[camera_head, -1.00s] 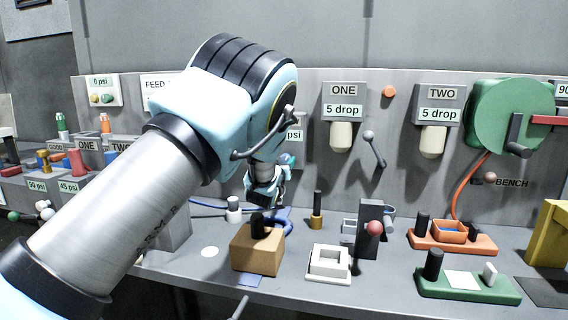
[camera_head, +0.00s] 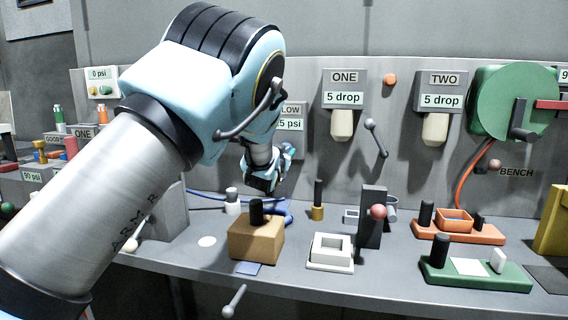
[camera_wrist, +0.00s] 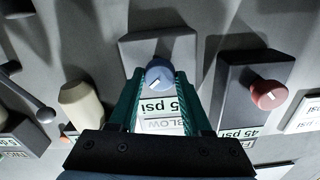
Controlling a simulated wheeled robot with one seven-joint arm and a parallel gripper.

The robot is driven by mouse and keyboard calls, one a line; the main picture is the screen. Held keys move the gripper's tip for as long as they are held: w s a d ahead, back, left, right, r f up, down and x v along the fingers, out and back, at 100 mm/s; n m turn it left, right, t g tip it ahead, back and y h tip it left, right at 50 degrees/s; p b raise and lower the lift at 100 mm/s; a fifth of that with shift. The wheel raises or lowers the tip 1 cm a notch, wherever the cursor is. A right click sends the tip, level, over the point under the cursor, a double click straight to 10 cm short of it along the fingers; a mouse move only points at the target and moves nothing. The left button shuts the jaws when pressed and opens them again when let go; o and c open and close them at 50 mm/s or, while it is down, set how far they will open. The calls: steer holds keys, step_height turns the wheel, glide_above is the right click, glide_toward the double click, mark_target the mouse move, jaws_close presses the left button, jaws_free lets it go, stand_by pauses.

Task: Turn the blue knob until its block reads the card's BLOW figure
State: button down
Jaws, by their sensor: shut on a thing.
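The blue knob (camera_wrist: 160,73) sits on a grey block, pointer mark facing me, in the wrist view. My gripper (camera_wrist: 160,80) has its teal fingers on either side of the knob and is shut on it. The BLOW plate (camera_wrist: 162,126) shows upside down between the fingers, with a reading (camera_wrist: 160,106) that looks like 45 psi, its first digit close to a finger. In the head view, the BLOW block (camera_head: 292,116) is partly hidden by my arm; only "LOW" and "5 psi" show. My gripper (camera_head: 264,183) hides the knob there. The card is not identifiable now.
A red knob (camera_wrist: 268,94) on a neighbouring block is to the right in the wrist view. A pale dropper (camera_wrist: 82,104) and a lever (camera_wrist: 28,90) are to the left. Below in the head view stand a tan box (camera_head: 256,240) and a white square holder (camera_head: 330,250) on the bench.

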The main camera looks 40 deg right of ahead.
steer(key=m+b, duration=0.7)
steer(key=b, duration=0.1)
steer(key=shift+f+m, duration=0.1)
steer(key=shift+m, duration=0.2)
stand_by(0.4)
steer(key=shift+c, duration=1.7)
jaws_free()
steer(key=shift+s, duration=0.1)
steer(key=b+v, duration=0.3)
steer(key=v, duration=0.7)
steer(key=shift+s+a, duration=0.15)
steer(key=shift+a, duration=0.2)
